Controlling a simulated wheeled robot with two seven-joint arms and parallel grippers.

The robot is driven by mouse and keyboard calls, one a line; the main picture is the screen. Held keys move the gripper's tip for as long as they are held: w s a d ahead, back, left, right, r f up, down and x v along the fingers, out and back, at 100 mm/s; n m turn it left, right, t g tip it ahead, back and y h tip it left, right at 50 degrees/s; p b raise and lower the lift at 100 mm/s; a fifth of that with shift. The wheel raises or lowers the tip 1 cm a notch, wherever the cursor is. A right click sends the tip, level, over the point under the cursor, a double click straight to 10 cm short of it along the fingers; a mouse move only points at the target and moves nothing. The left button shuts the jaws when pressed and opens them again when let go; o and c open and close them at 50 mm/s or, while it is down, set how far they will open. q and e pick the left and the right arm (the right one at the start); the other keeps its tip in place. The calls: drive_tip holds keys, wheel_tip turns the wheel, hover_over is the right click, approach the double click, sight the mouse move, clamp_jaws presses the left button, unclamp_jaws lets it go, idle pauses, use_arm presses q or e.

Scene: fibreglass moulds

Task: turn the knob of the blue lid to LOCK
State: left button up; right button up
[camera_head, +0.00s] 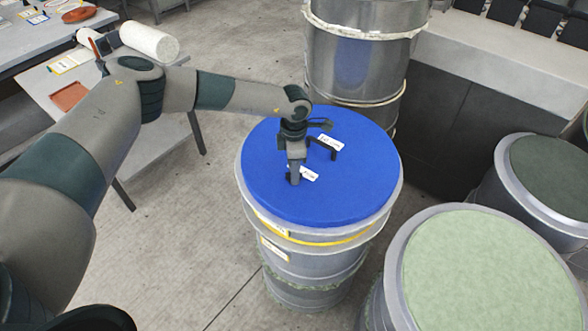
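The blue lid (357,186) lies flat on a grey metal drum (308,262). Two white labels sit on the lid, one at the upper right (331,143) and one lower down (305,173); their print is too small to read. A black bar-like handle (322,146) shows beside the upper label. My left gripper (295,180) points down over the middle of the lid, at the lower label and left of the black bar. Its fingers look close together, but what lies between them is hidden. The knob's setting cannot be told. My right gripper is out of view.
A tall metal drum (355,70) stands behind the lid. A drum with a pale green top (485,275) is at the front right, and one with a dark green top (555,170) is beyond it. A table (165,150) stands at the left. Floor is clear left of the drum.

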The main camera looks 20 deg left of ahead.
use_arm(q)
clamp_jaws()
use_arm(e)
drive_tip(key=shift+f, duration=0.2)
use_arm(q)
drive_tip(key=shift+f+n+b, duration=0.15)
drive_tip(key=shift+n+b, duration=0.85)
drive_tip(key=shift+b, duration=0.05)
drive_tip(key=n+b, duration=0.7)
drive_tip(key=n, duration=0.1)
drive_tip(key=shift+n+b, duration=0.3)
drive_tip(key=shift+n, duration=0.1)
drive_tip(key=n+b, duration=0.3)
drive_tip(key=n, duration=0.1)
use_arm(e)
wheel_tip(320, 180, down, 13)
use_arm(q)
drive_tip(key=n+b, duration=0.1)
drive_tip(key=n, duration=0.1)
drive_tip(key=shift+r+n+b, duration=0.2)
drive_tip(key=shift+n+b, duration=0.2)
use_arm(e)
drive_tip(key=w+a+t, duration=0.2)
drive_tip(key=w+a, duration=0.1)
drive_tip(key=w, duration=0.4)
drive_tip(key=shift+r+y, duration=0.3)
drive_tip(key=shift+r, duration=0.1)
